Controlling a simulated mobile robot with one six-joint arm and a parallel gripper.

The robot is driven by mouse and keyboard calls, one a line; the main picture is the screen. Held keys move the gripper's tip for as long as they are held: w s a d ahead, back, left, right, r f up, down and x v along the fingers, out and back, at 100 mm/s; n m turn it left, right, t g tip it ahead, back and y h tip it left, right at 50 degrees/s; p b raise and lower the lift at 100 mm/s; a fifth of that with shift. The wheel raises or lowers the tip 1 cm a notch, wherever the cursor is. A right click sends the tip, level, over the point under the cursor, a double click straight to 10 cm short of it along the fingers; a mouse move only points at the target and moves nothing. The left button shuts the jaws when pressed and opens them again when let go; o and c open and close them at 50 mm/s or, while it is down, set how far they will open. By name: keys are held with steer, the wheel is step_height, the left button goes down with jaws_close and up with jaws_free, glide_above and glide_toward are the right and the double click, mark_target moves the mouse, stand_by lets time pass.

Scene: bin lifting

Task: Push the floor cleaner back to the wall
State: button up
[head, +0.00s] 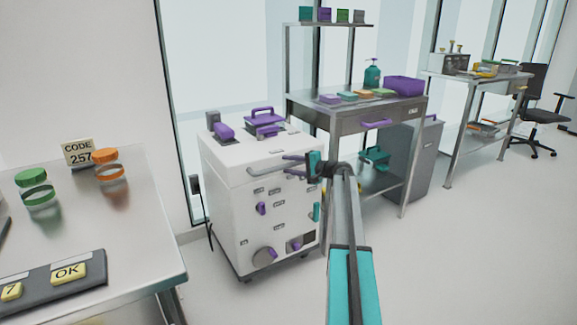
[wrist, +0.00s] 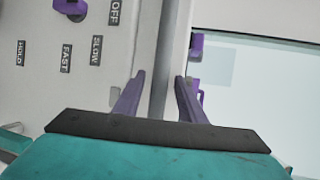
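The floor cleaner appears to be the white boxy machine on small wheels (head: 250,205), in the middle of the head view, with purple knobs and labels on its front. A grey handle bar (head: 268,168) sticks out from its upper front. My gripper (head: 318,168) is at the right end of this bar. In the wrist view its two purple fingers (wrist: 160,82) stand apart, one on each side of the grey bar (wrist: 164,60). A small gap shows on the left finger's side; contact on the right is unclear. The machine's labelled panel (wrist: 110,70) fills the left.
A steel table (head: 150,230) with jars and a keypad stands at the front left. A steel workbench (head: 310,105) and a grey bin (head: 418,165) stand right of the machine. A window wall is behind. The floor (head: 470,240) at the right is clear.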

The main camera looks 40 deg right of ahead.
steer(key=p+v, duration=0.2)
steer(key=v, duration=1.1)
steer(key=s+a+f+n+g+y+p, duration=0.15)
steer(key=a+f+g+p, duration=0.25)
steer(key=a+f, duration=1)
steer(key=s+a+f+n+g+y+p, duration=0.1)
steer(key=s+a+f+n+g+p, duration=0.2)
steer(key=a+f, duration=1)
steer(key=s+a+f+n+g+h+p, duration=0.1)
steer(key=s+a+f+g+p, duration=0.15)
steer(key=s+a, duration=0.5)
steer(key=s+a+f+n+g+p, duration=0.2)
steer(key=s+a+g+p, duration=0.15)
steer(key=a, duration=0.75)
steer(key=s+a+f+n+g+h+p, duration=0.1)
steer(key=s+a+n+g+h+p, duration=0.1)
steer(key=s, duration=0.8)
steer(key=s+a+f+n+g+h+p, duration=0.1)
steer(key=s+a+n+g+h+p, duration=0.1)
steer(key=s, duration=0.9)
steer(key=s+a+f+n+g+h+p, duration=0.1)
steer(key=s+a, duration=0.4)
steer(key=s, duration=0.5)
steer(key=n+g+h+p, duration=0.1)
steer(key=n+g+p, duration=0.1)
steer(key=shift+s+n+g+p, duration=0.2)
steer(key=shift+n+g+p, duration=0.1)
steer(key=shift+n, duration=0.05)
